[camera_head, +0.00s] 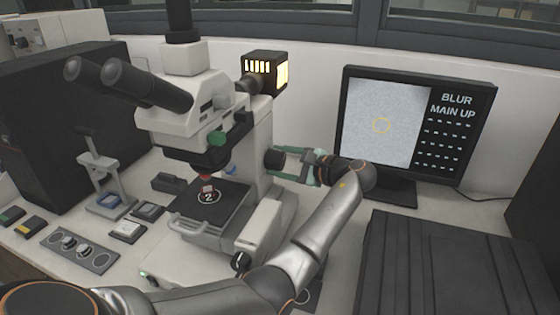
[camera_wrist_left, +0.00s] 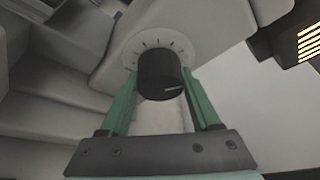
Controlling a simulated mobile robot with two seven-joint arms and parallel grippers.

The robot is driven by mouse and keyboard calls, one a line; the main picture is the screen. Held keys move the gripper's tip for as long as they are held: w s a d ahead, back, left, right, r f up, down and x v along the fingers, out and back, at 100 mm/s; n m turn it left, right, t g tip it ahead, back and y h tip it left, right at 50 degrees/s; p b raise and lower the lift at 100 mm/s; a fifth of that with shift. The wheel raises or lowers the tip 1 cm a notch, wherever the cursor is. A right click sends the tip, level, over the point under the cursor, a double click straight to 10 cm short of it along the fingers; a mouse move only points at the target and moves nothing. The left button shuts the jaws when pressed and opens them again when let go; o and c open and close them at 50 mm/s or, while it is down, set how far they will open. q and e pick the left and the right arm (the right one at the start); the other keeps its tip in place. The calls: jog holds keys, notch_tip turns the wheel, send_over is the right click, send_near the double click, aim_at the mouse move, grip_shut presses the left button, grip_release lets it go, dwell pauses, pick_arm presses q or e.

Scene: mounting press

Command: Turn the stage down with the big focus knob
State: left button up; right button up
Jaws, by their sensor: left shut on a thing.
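The microscope (camera_head: 205,120) stands at the centre of the head view. Its black stage (camera_head: 232,203) carries a small reddish-grey piece (camera_head: 207,187) and a round label "2", under the objective. The big focus knob (camera_head: 274,159) is a black cylinder on the right side of the stand. In the left wrist view the knob (camera_wrist_left: 160,72) has a white pointer line towards its lower right, in front of a ticked dial (camera_wrist_left: 150,42). My left gripper (camera_head: 283,159) reaches it from the right, its green fingers shut on the knob's two sides. My right gripper is not in view.
The monitor (camera_head: 415,125) at the right shows a grey speckled picture with a yellow circle and "BLUR MAIN UP". A lit lamp housing (camera_head: 264,73) sits above the knob. A dark ribbed case (camera_head: 430,265) fills the lower right.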

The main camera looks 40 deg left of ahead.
pick_arm(q)
jog(key=o, duration=1.4)
jog(key=shift+c, duration=0.2)
jog(key=b+v, duration=0.1)
jog(key=v, duration=1.1)
jog(key=shift+d, duration=0.3)
